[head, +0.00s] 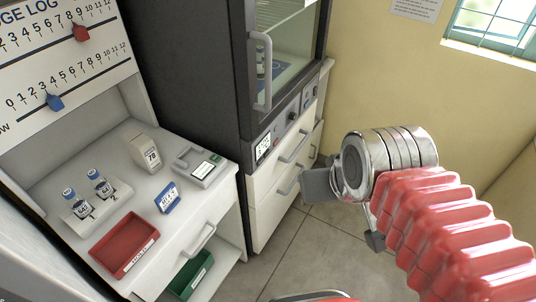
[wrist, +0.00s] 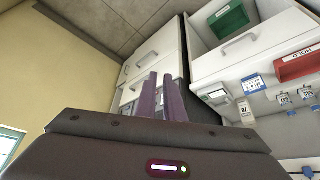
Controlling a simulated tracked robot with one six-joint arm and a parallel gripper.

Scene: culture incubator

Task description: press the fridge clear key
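The fridge (head: 190,60) is a dark cabinet with a glass door at the upper middle of the head view. Its front panel below the door carries a small lit display (head: 263,147) and a round knob (head: 293,116). The clear key is too small to make out. My gripper (head: 318,185) is right of and nearer than the panel, apart from it; its fingertips are hard to see there. In the wrist view my gripper (wrist: 161,90) shows two purple fingers close together with nothing between them, pointing toward the white drawers. Whether they are fully shut is unclear.
A door handle (head: 262,70) sticks out above the panel. White drawers (head: 280,185) with grey handles lie below. The bench at left holds vials (head: 80,207), a box (head: 146,152), a red tray (head: 125,245) and a grey device (head: 203,167). Floor (head: 310,250) in front is open.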

